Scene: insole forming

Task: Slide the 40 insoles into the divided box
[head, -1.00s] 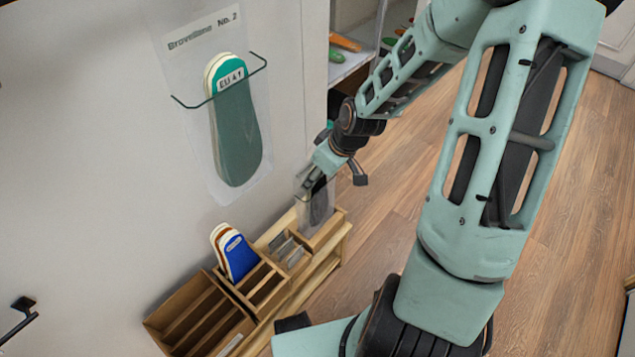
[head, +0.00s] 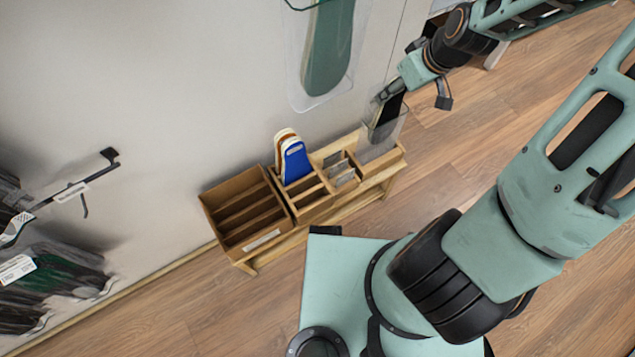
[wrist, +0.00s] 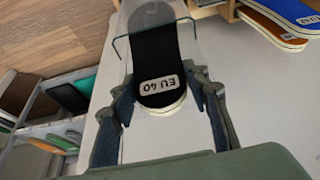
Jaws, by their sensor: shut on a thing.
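My gripper (head: 392,92) is shut on a black insole stack, at the right end of a low wooden bench. In the wrist view, my gripper's fingers (wrist: 162,95) lie on either side of the black insoles (wrist: 158,62), labelled EU 40. Their far part lies behind or in a clear holder (wrist: 195,22) with a thin wire across it. In the head view, the clear holder (head: 372,150) shows below my gripper. The divided cardboard box (head: 211,212) is on the bench's left end; its visible compartments look empty.
Blue insoles (head: 296,162) and paler ones stand in a wooden organiser (head: 312,212) beside the box. Small grey pieces (head: 341,173) sit right of them. A clear wall holder with a green insole (head: 328,50) hangs above. Black hooks with packs (head: 40,270) are at left.

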